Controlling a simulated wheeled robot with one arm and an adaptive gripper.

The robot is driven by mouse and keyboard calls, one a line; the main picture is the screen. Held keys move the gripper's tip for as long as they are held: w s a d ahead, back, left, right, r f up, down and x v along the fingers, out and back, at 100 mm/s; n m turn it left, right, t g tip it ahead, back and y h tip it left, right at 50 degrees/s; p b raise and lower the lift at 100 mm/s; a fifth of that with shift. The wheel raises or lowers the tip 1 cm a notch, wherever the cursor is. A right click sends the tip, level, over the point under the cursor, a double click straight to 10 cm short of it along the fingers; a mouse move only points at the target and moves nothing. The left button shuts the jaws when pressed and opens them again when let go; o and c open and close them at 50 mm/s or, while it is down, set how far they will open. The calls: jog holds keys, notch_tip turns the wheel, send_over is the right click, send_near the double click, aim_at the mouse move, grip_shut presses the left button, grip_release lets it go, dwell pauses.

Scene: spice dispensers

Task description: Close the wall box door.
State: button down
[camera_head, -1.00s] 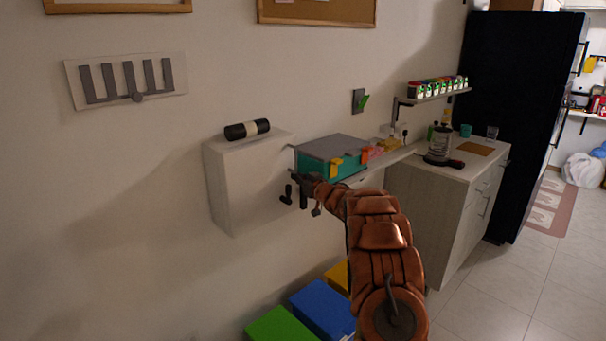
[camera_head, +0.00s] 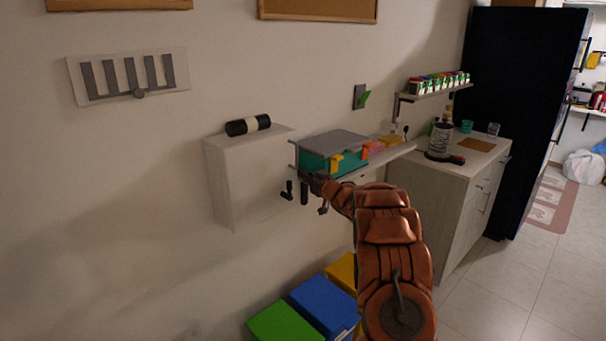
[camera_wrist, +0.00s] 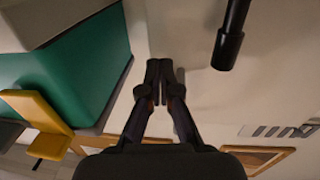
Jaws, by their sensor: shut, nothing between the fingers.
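The pale wall box (camera_head: 232,185) hangs on the wall left of centre in the head view. Its front looks flat and near flush, but I cannot tell whether the door is fully shut. A short dark piece, apparently its handle (camera_head: 287,190), shows by its right edge. My gripper (camera_head: 304,192) is just right of that edge, its fingers together and empty. In the wrist view my gripper (camera_wrist: 160,68) is shut in front of a pale surface. A dark rod (camera_wrist: 230,45), possibly the handle, is apart from the fingers at upper right. Contact with the box is not visible.
A black-and-white cylinder (camera_head: 248,125) lies on the box. A teal case (camera_head: 325,160) with yellow parts sits on a shelf close right of my gripper, and shows in the wrist view (camera_wrist: 85,75). Coloured bins (camera_head: 322,304) stand below.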

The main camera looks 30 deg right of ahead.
jog(key=s+d+b, duration=0.1)
jog(key=s+b, duration=0.1)
jog(key=s, duration=0.9)
jog(key=shift+d+f+b, duration=0.15)
jog(key=shift+d+b, duration=0.15)
jog(key=shift+b, duration=0.1)
jog(key=s+a+r+m+g+h, duration=0.1)
jog(key=s+a+m+g+h, duration=0.4)
jog(key=s+a+g, duration=0.55)
jog(key=s+a+f+n+g+y, duration=0.1)
jog(key=s+a+f+g, duration=0.1)
jog(key=s+a, duration=0.8)
jog(key=s+a+f+n+g+y, duration=0.1)
jog(key=s+a+g, duration=0.3)
jog(key=s+a, duration=0.5)
jog(key=s+a+f+n+g+y, duration=0.2)
jog(key=s+a, duration=0.8)
jog(key=s, duration=1)
jog(key=shift+s+a+f+g, duration=0.35)
jog(key=shift+f+g, duration=0.3)
jog(key=shift+f, duration=0.25)
jog(key=c, duration=1.9)
grip_release()
